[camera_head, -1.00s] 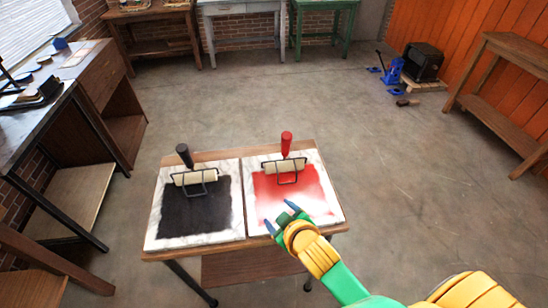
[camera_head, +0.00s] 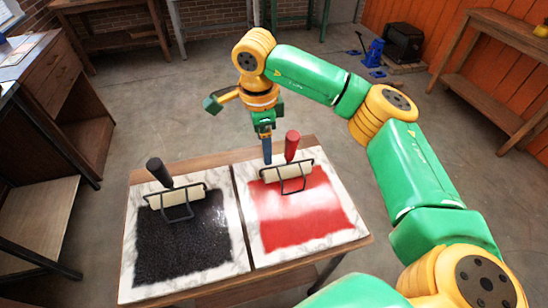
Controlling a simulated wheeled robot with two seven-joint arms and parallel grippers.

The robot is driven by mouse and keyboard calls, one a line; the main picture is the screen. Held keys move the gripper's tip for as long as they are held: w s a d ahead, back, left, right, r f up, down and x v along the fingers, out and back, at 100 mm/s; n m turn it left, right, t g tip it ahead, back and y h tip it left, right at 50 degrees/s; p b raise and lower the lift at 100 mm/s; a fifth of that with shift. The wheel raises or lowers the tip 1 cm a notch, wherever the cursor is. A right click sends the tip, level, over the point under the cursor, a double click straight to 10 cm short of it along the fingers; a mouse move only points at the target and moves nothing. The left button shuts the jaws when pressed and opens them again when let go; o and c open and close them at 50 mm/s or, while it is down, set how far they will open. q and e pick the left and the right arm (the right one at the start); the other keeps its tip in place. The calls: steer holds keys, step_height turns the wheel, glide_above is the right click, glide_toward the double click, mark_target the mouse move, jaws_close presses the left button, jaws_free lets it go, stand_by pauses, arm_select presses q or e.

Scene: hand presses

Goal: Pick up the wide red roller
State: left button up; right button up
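The wide red roller (camera_head: 291,148) has a red handle, a cream roller sleeve and a dark wire frame. It lies at the back of the right slab (camera_head: 335,183), which carries a patch of red ink, with its handle pointing away from me. My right gripper (camera_head: 267,154) points down just left of the red handle, close to it. I see its blue fingertip area nearly edge-on, so its opening is unclear. Whether it touches the roller is also unclear. My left gripper is out of view.
A black-handled roller (camera_head: 157,172) lies on the left slab (camera_head: 130,235) with black ink. Both slabs sit on a small wooden table (camera_head: 125,292). A wooden cabinet (camera_head: 60,85) stands at left and a shelf (camera_head: 490,110) at right. Open floor surrounds the table.

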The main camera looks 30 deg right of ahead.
mark_target(295, 147)
steer(key=d, duration=0.2)
steer(key=d+r+h, duration=0.1)
steer(key=d, duration=0.1)
steer(key=d+r+m+h, duration=0.1)
steer(key=d, duration=0.1)
steer(key=shift+s+r, duration=0.25)
steer(key=shift+s, duration=0.15)
steer(key=f, duration=0.1)
steer(key=s+f, duration=0.1)
steer(key=f+p, duration=0.1)
steer(key=shift+s+d, duration=0.2)
steer(key=shift+s, duration=0.1)
steer(key=x, duration=0.3)
steer(key=shift+w+f, duration=0.2)
steer(key=shift+s+a+r, duration=0.1)
steer(key=c, duration=0.5)
jaws_close()
